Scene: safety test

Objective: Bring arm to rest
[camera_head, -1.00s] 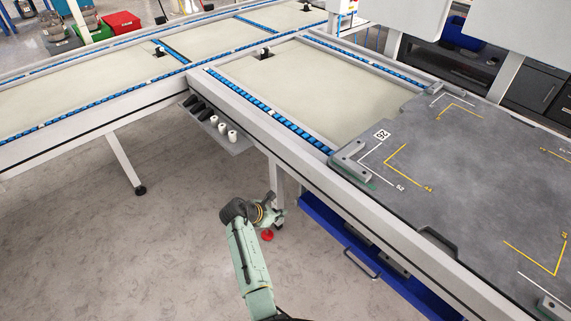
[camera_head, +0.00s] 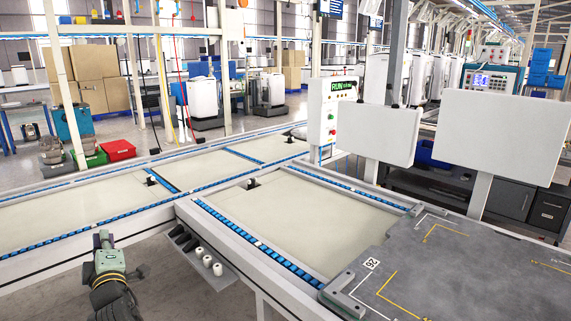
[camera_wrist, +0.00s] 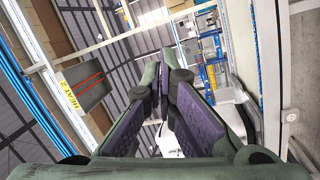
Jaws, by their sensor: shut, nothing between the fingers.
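Behind the fingers the wrist view shows ceiling beams and overhead structures at a slant. The arm appears free of contact in the head view.
The conveyor frame (camera_head: 110,243) with blue roller strips runs beside and behind my gripper. A grey plate (camera_head: 450,275) lies at the right. A red bin (camera_head: 117,149) stands at the back left. Open floor lies at lower left.

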